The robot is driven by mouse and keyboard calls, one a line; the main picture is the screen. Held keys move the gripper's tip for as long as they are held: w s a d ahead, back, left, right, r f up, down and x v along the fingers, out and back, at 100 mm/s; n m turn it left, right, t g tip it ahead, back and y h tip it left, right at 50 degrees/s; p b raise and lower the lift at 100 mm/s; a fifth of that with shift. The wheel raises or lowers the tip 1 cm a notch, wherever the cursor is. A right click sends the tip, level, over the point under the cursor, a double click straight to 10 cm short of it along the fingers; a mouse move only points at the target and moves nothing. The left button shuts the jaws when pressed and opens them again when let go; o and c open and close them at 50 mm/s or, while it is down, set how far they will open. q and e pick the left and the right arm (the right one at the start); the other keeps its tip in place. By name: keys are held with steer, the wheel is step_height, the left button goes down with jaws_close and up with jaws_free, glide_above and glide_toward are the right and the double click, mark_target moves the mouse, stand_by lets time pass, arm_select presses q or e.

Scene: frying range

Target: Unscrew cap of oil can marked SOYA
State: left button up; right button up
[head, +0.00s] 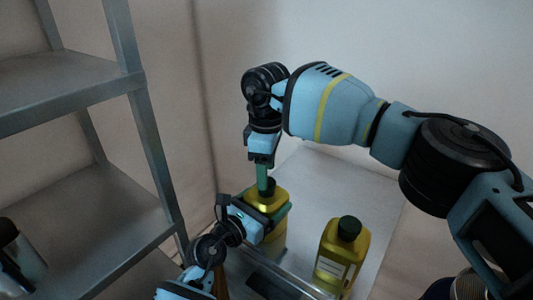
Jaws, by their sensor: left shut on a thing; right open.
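A yellow oil can (275,246) stands on the light worktop at the centre of the head view, its marking hidden. My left gripper (268,216) is shut on this can, around its upper body. The can's dark cap (270,190) is partly hidden by my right gripper. My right gripper (264,178) is open and points straight down at the cap; whether its fingers touch the cap cannot be told. A second yellow can (339,256) with a dark green cap (349,228) stands to the right, its pale label too small to read.
A grey metal shelf rack (140,130) fills the left side, with a dark and silver container (20,262) low on it. The worktop (325,185) is clear behind and to the right of the cans. Walls close in behind.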

steer(key=shift+f, duration=1.2)
steer(key=shift+c, duration=0.3)
